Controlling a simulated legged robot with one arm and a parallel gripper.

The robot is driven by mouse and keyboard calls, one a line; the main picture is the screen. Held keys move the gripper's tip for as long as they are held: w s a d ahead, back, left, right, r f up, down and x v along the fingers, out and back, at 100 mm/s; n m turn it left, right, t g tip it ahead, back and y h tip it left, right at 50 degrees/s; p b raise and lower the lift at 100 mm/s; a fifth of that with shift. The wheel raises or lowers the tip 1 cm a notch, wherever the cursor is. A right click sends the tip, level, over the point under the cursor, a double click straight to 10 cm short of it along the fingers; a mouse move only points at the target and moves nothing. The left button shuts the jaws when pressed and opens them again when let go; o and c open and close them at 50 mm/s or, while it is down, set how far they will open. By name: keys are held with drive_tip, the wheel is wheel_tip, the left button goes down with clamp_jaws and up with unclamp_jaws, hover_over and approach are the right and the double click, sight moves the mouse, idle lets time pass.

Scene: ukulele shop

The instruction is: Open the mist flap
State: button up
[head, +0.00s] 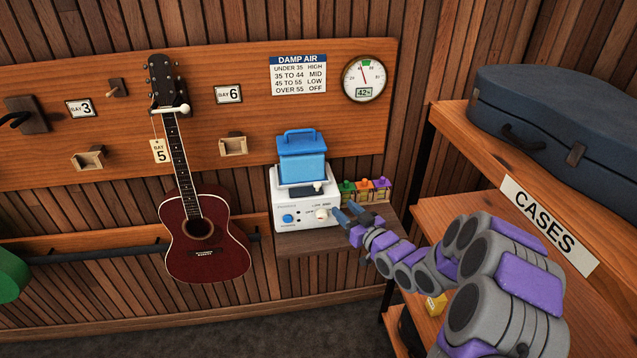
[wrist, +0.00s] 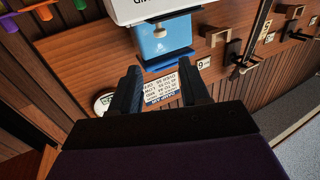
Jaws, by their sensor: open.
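A humidifier with a white base (head: 292,210) and a blue lidded tank (head: 302,168) stands on a small wooden cabinet. A small cream tab (head: 318,186), perhaps the mist flap, sits low on the tank's front; I cannot tell its position. It also shows against the blue tank in the wrist view (wrist: 160,33). The base front has a blue knob (head: 287,218) and a cream dial (head: 321,213). My gripper (head: 349,212) is open and empty, just right of the base in the head view. In the wrist view its fingers (wrist: 160,90) are spread, with the tank beyond them.
A red guitar (head: 208,262) hangs to the left. A wall gauge (head: 364,78) reads 42%, beside a DAMP AIR chart (head: 298,76). Case shelves (head: 470,140) crowd my arm's right side.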

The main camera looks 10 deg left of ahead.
sight(319, 186)
drive_tip(key=b+x, duration=0.2)
drive_tip(key=x, duration=1.3)
drive_tip(key=shift+w+a+f, duration=0.1)
drive_tip(key=shift+w+f, duration=0.05)
drive_tip(key=shift+c, duration=0.2)
clamp_jaws()
